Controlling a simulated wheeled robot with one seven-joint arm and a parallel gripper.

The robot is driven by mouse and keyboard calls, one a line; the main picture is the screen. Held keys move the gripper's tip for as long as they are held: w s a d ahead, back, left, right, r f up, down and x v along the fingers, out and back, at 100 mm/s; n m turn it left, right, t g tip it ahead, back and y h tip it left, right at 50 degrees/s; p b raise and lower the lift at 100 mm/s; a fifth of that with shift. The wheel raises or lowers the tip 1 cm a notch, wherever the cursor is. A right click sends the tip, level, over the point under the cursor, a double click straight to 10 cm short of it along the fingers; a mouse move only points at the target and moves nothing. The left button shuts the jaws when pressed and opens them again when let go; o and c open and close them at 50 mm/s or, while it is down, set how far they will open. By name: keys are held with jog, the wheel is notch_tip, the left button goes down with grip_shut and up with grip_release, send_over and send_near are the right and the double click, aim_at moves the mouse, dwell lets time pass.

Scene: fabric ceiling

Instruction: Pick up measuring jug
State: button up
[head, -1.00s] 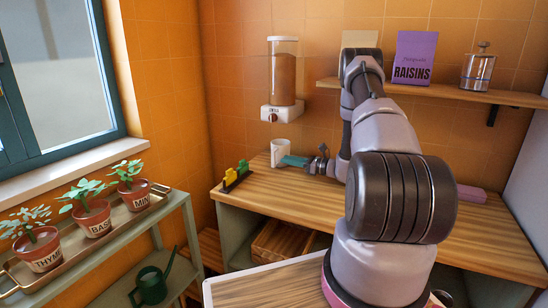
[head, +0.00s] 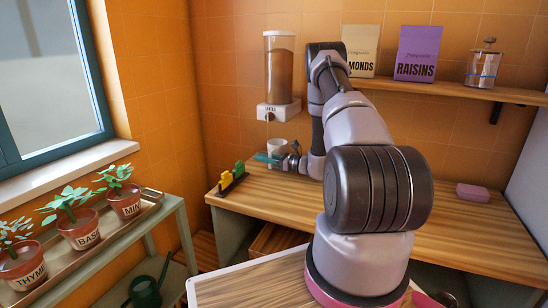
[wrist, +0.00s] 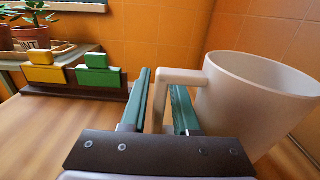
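The measuring jug (wrist: 255,95) is a pale, wide-mouthed vessel, upright on the wooden counter at the right of the wrist view. Its squared handle (wrist: 180,76) points towards my gripper. In the head view the jug (head: 277,147) stands near the back wall, partly hidden by my gripper (head: 270,158). In the wrist view my gripper (wrist: 161,88) has its two teal fingers apart. The upright part of the handle stands between them, with gaps showing. The right finger lies between the handle and the jug's body.
A dark rack (head: 232,179) with yellow and green pieces stands left of the jug. A dispenser (head: 280,75) hangs on the wall above. A pink block (head: 473,192) lies at the counter's right. A wall shelf (head: 450,88) holds bags and a jar. The front counter is clear.

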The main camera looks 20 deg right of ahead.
grip_shut()
dwell(1.3)
